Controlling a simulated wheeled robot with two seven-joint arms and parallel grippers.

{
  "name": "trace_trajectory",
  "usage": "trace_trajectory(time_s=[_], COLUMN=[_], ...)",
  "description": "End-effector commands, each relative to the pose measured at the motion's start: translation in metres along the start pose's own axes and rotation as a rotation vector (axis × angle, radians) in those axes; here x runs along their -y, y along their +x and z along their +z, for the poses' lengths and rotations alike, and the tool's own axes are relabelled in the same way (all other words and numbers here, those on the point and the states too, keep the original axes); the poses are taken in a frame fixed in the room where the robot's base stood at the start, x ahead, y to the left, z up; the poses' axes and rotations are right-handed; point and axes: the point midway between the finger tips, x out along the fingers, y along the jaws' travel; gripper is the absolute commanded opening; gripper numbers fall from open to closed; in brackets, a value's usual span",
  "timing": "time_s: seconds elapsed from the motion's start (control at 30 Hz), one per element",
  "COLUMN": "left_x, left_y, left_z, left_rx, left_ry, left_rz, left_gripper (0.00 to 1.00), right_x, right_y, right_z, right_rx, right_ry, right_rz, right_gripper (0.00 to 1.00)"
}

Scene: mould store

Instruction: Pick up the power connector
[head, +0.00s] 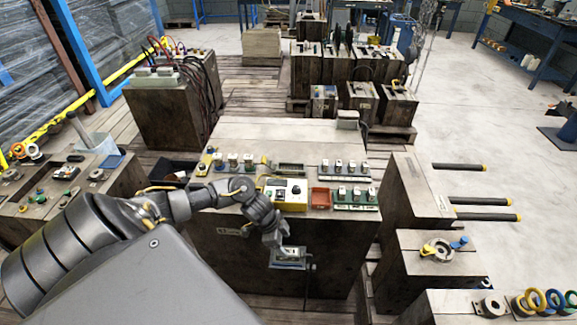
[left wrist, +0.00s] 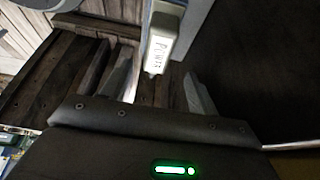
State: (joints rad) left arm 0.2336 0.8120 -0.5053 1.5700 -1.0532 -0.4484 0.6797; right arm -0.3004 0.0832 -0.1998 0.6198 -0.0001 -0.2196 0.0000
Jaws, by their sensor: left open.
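The power connector (left wrist: 164,36) is a pale grey block with the word POWER on its side in the left wrist view. In the head view a pale grey fitting (head: 289,254) on the front face of the central dark mould block seems to be it, partly covered by my gripper. My left gripper (head: 272,238) reaches down in front of that block. In the left wrist view my left gripper (left wrist: 160,82) is open, with one finger on each side of the connector's near end. Contact cannot be told. My right gripper is not in view.
The central mould block (head: 235,265) carries a yellow-and-white control box (head: 286,194), a red tray (head: 320,198) and rows of connectors on top. Rods (head: 478,201) stick out from a block at the right.

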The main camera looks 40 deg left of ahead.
Motion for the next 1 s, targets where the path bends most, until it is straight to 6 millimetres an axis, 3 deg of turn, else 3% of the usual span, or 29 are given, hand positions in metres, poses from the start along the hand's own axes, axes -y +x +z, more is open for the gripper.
trace_trajectory(time_s=[0.33, 0.63, 0.93, 1.0], left_x=[-0.002, -0.005, -0.005, -0.005], left_y=[0.018, 0.059, 0.064, 0.064], left_z=[0.002, 0.008, 0.008, 0.008], left_rx=[0.000, 0.000, 0.000, 0.000], left_ry=[-0.001, -0.001, 0.001, 0.001], left_rz=[0.001, 0.000, -0.001, -0.001], left_gripper=[0.60, 0.60, 0.60, 0.52], right_x=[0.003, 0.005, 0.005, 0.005], right_y=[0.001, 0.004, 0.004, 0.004], right_z=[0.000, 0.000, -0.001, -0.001], right_rx=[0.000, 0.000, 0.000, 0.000], right_ry=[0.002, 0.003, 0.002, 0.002], right_rz=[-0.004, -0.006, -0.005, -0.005], right_gripper=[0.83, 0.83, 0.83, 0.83])
